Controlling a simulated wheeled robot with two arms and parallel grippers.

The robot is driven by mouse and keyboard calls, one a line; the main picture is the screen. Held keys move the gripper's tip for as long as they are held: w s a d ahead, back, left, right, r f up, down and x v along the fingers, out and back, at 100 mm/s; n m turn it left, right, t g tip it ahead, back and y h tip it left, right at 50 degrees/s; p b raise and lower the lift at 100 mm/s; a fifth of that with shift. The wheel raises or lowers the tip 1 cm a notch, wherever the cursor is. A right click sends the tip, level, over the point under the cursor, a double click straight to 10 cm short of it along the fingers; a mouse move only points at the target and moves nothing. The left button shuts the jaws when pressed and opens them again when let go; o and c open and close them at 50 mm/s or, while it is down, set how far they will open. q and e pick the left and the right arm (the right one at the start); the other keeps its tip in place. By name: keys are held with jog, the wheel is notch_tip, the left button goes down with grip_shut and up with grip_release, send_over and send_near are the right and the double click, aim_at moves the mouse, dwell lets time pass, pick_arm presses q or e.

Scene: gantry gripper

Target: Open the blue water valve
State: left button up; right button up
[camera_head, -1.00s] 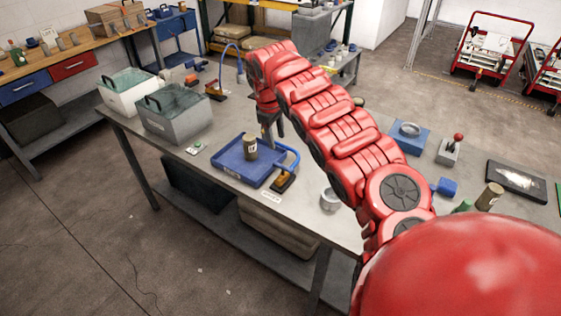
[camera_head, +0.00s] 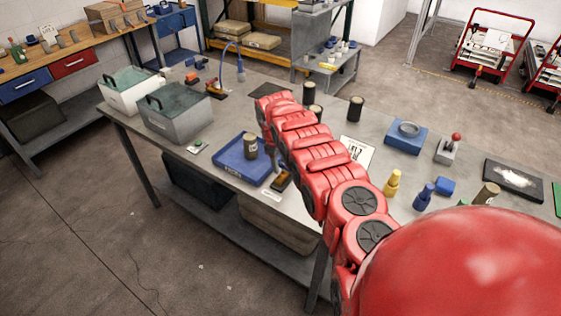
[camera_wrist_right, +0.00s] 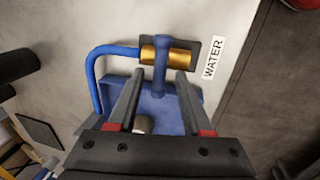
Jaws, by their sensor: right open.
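In the right wrist view the blue valve handle (camera_wrist_right: 160,80) stands upright in the picture across a brass valve body (camera_wrist_right: 182,57). A blue pipe (camera_wrist_right: 110,50) curves to its left, and a label reading WATER (camera_wrist_right: 213,58) lies to its right. My right gripper (camera_wrist_right: 160,74) is open, with one fingertip on each side of the handle; I see no contact. In the head view the brass part of the valve (camera_head: 281,182) shows beside the blue tray (camera_head: 228,164); my red right arm hides the pipe and most of the gripper. My left gripper is not in view.
A dark cylindrical can (camera_head: 250,146) stands in the blue tray. Black cylinders (camera_head: 355,107), a yellow bottle (camera_head: 392,184) and a blue bottle (camera_head: 423,197) stand right of my arm.

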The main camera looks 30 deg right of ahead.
jog(key=shift+d+f, duration=0.1)
grip_shut()
dwell(0.3)
